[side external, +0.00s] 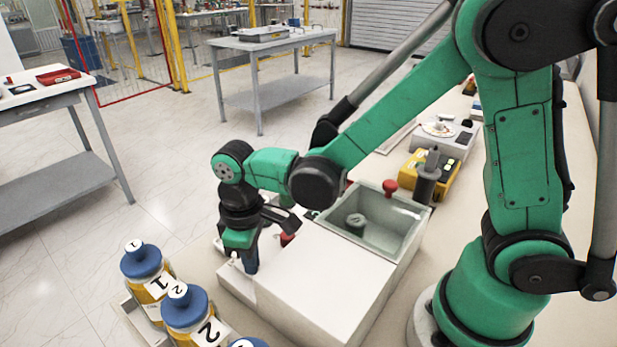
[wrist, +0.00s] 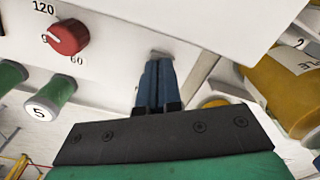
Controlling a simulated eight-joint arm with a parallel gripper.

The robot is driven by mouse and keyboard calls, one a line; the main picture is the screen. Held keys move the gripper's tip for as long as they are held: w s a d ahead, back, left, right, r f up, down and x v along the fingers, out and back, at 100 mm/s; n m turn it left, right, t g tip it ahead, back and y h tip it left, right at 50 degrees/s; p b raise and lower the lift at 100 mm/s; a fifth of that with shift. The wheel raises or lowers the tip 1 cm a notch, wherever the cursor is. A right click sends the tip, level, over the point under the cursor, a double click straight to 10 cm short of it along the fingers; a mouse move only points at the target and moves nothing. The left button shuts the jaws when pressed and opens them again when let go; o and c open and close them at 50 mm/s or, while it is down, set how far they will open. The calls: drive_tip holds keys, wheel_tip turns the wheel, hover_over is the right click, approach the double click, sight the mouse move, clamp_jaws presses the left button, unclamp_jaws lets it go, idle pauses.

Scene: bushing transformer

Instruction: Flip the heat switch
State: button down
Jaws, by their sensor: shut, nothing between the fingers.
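My gripper (side external: 251,264) points down at the front of the white machine (side external: 315,285) in the side view. In the wrist view its two blue fingers (wrist: 158,68) are shut together with nothing between them. Their tips are close to the white panel, beside a small grey metal piece (wrist: 160,53) that they partly cover; whether they touch it I cannot tell. In the side view a small pale toggle-like lever (side external: 235,258) stands just left of the fingers. I cannot read a heat label on either.
A red dial (wrist: 68,37) marked 120 and 60 is on the panel, left of the fingers. Green cylinders, one marked 5 (wrist: 50,100), lie below it. Blue-capped bottles (side external: 148,278) stand at the front left. An open basin (side external: 375,215) is behind the machine's top.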

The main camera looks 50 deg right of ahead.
drive_tip(key=shift+r, duration=3.45)
drive_tip(key=s+d+r+m+t, duration=0.3)
drive_tip(key=d+m+t, duration=0.3)
drive_tip(key=d, duration=0.3)
drive_tip(key=shift+s+d+t, duration=0.2)
drive_tip(key=shift+d+t, duration=0.2)
drive_tip(key=shift+t, duration=0.2)
